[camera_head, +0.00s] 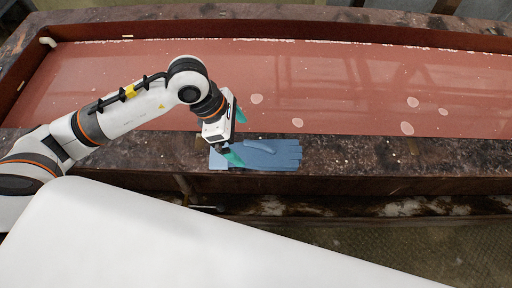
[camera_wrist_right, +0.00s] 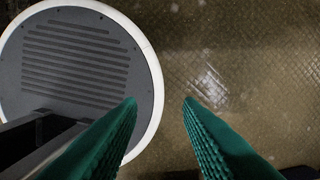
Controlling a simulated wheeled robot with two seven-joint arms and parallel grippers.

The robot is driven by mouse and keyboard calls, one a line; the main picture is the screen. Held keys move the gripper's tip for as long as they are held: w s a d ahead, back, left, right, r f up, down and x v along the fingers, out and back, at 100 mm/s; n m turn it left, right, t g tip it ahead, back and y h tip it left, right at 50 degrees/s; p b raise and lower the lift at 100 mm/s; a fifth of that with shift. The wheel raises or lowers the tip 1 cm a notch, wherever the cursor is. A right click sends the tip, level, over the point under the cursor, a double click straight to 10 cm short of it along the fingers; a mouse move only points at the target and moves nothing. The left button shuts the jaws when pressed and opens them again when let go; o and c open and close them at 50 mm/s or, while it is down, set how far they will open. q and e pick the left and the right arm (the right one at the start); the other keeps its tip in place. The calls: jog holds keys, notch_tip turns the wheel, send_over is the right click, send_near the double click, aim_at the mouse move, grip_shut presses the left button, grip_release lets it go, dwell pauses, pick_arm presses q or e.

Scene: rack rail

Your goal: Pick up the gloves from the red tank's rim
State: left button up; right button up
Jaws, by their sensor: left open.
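The blue gloves (camera_head: 272,153) lie flat on the near rim of the red tank (camera_head: 330,85), fingers pointing right and the cuff end to the left. My left gripper (camera_head: 238,136) is open above the cuff end, with one green finger toward the tank and one on the near side. I cannot tell whether it touches the gloves. My right gripper (camera_wrist_right: 160,102) shows only in the right wrist view, its two green fingers apart with nothing between them.
The dark stained rim (camera_head: 400,155) is clear to the right of the gloves. Reddish liquid with several pale patches fills the tank. A textured floor (camera_wrist_right: 240,60) lies below the right gripper.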

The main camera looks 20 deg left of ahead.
aim_at(254, 152)
pick_arm(q)
jog(key=shift+x, duration=1.15)
jog(key=shift+w+d+f+p, duration=0.15)
jog(key=shift+w+f+p, duration=0.15)
jog(key=shift+p, duration=0.05)
jog(key=shift+p+x, duration=0.75)
jog(key=shift+x, duration=0.05)
jog(key=x, duration=0.2)
jog(key=shift+w+d+f+p, duration=0.15)
jog(key=shift+d+p, duration=0.1)
jog(key=shift+p, duration=0.15)
jog(key=shift+d+f, duration=0.1)
jog(key=shift+f, duration=0.35)
pick_arm(e)
notch_tip(254, 152, up, 3)
jog(key=shift+r, duration=0.2)
pick_arm(q)
jog(key=shift+f+b, duration=0.25)
jog(key=shift+b, duration=0.15)
pick_arm(e)
jog(key=shift+w+d+f, duration=0.1)
jog(key=shift+f, duration=0.3)
